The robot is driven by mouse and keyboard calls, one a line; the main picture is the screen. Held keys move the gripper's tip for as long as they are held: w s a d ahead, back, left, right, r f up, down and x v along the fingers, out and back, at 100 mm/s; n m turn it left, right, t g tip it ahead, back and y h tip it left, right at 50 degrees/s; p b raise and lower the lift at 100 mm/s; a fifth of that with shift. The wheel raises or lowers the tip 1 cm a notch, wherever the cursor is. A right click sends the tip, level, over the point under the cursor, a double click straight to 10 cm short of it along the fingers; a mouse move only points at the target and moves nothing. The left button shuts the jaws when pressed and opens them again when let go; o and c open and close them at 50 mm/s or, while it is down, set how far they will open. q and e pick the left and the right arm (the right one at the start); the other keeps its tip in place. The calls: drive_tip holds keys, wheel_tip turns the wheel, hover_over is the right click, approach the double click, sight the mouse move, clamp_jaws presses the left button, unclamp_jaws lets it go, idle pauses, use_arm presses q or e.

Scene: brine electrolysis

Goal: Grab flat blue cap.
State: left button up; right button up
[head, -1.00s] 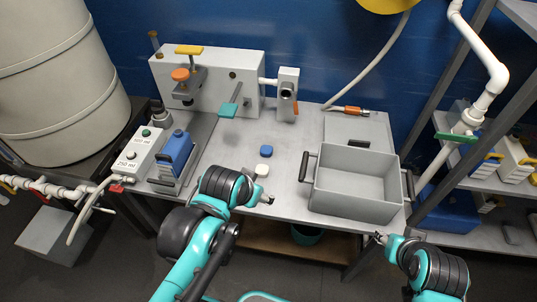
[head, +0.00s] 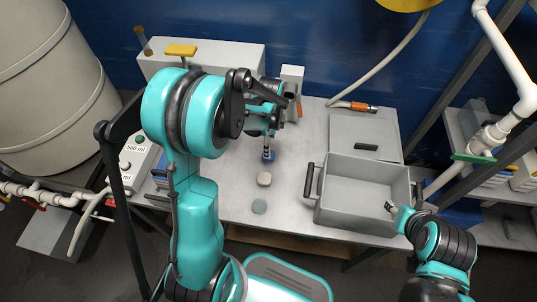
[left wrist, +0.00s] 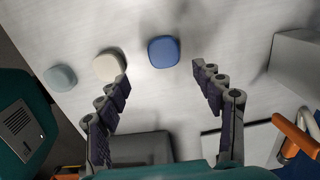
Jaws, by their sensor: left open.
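The flat blue cap (head: 268,156) lies on the grey table, partly hidden under my left gripper (head: 268,147) in the head view. In the left wrist view the blue cap (left wrist: 164,52) is a rounded square, lying ahead of and roughly between the fingertips of my left gripper (left wrist: 160,73). That gripper is open, with nothing between its fingers. My right gripper (head: 390,208) is by the right front of the grey bin; its jaw state is too small to tell.
A cream cap (head: 264,179) and a grey-green cap (head: 259,206) lie in a row in front of the blue one. The grey open bin (head: 345,215) stands to the right. A white upright block (head: 291,78) stands behind.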

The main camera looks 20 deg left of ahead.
use_arm(q)
drive_tip(key=f+b, duration=0.1)
drive_tip(key=f, duration=0.1)
drive_tip(key=f+b, duration=0.1)
drive_tip(key=f, duration=0.2)
drive_tip(key=f+b, duration=0.1)
drive_tip(key=f, duration=0.2)
drive_tip(key=shift+w+a+b, duration=0.3)
drive_tip(key=shift+a+b, duration=0.05)
drive_tip(key=shift+b, duration=0.05)
drive_tip(key=shift+r, duration=0.2)
drive_tip(key=c, duration=1)
